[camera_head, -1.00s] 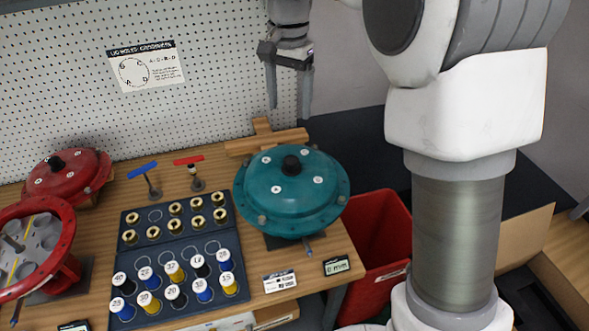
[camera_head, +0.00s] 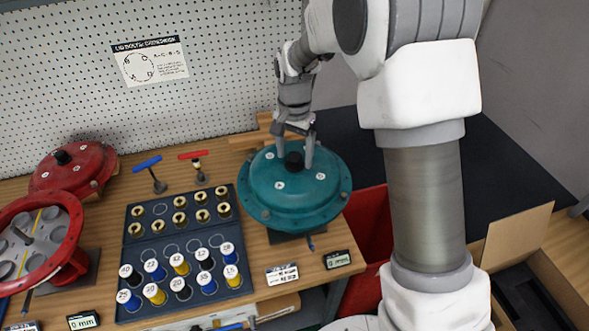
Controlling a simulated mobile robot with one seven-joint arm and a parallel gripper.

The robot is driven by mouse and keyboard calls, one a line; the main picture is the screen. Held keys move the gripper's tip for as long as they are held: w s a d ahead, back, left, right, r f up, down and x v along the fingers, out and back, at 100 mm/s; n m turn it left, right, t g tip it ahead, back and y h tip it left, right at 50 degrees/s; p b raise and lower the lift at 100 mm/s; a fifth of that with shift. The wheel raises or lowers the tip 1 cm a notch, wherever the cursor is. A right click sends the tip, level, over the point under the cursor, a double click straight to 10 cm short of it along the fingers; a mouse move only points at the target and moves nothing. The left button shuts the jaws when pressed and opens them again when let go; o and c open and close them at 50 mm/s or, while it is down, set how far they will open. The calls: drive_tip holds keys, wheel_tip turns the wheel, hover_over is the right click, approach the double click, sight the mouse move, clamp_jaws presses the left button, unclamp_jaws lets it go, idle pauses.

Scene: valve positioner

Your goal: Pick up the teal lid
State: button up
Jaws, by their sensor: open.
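The teal lid (camera_head: 268,187) is a round dome with a flange and a black knob (camera_head: 294,161) on top. It sits on its housing at the right end of the wooden bench, with light round marks on its dome. My gripper (camera_head: 295,165) points down over the lid, its two fingers apart, one on each side of the knob. I cannot tell whether the fingers touch the knob. My arm comes down from the upper right, and the fingers hide a little of the lid's back part.
A dark tray (camera_head: 150,226) of brass parts and labelled cylinders lies left of the lid. A red lid (camera_head: 85,168) and an open red housing (camera_head: 68,240) stand far left. A wooden block (camera_head: 245,141) is behind the teal lid. A red bin (camera_head: 370,215) is right of the bench.

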drive_tip(key=shift+f, duration=0.55)
clamp_jaws()
idle(1.0)
drive_tip(key=shift+w+r, duration=0.1)
drive_tip(key=shift+r, duration=0.1)
